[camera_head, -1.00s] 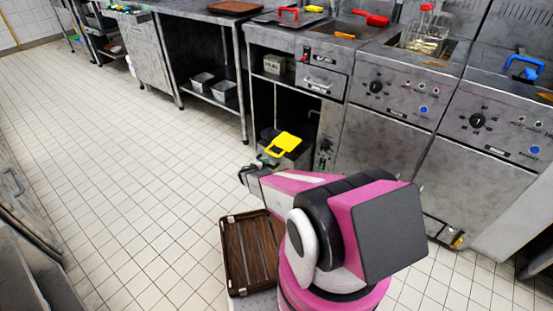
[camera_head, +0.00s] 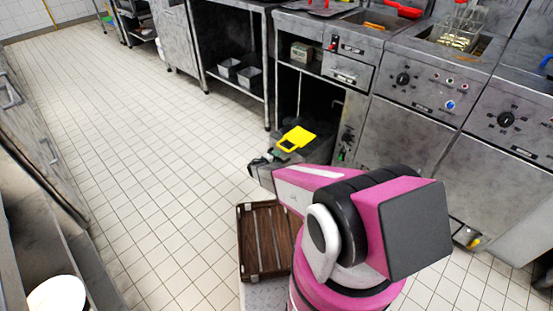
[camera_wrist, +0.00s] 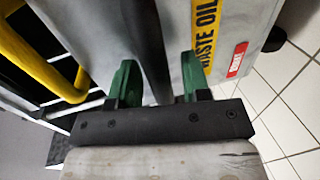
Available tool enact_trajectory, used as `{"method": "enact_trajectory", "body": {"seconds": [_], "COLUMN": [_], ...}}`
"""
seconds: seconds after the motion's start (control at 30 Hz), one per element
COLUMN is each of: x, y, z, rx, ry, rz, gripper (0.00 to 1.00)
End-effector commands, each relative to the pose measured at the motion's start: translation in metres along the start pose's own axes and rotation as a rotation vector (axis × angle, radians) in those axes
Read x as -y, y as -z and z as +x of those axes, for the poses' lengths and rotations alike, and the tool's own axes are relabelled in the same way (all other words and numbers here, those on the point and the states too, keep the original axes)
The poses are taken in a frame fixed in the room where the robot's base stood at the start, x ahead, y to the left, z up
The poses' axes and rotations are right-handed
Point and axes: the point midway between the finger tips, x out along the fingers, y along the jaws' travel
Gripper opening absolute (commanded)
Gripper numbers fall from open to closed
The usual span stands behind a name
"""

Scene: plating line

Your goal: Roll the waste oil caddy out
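The waste oil caddy (camera_head: 291,156) is a grey bin with a yellow part (camera_head: 296,139) on top. It stands on the floor at the front of an open bay under the fryer counter. In the wrist view its pale side shows a yellow WASTE OIL label (camera_wrist: 204,40) and a red sticker (camera_wrist: 238,60). In the head view my gripper (camera_head: 260,168) is beside the caddy, with the fingertips hard to make out.
A brown slatted crate (camera_head: 262,240) is beside my arm's base. Fryer cabinets (camera_head: 410,140) stand to the right of the bay, and a steel shelf unit (camera_head: 236,60) with small bins to the left. A white plate (camera_head: 57,296) is lower left. Tiled floor (camera_head: 150,170) is clear at left.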

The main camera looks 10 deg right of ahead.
Motion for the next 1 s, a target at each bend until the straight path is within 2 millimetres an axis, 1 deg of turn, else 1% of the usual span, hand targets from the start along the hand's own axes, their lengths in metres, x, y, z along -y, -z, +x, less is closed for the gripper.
{"method": "enact_trajectory", "body": {"seconds": [0.27,0.37,0.47,0.8,1.0], "x": [0.000,-0.001,-0.001,-0.001,0.000], "y": [0.000,-0.001,-0.001,-0.001,0.000], "z": [0.000,-0.005,-0.017,-0.080,-0.102], "rx": [0.000,0.000,0.000,-0.002,-0.001], "ry": [0.000,0.000,-0.001,-0.001,0.000], "rz": [0.000,0.000,0.000,-0.001,-0.001], "gripper": [0.46,0.46,0.46,0.46,0.46]}}
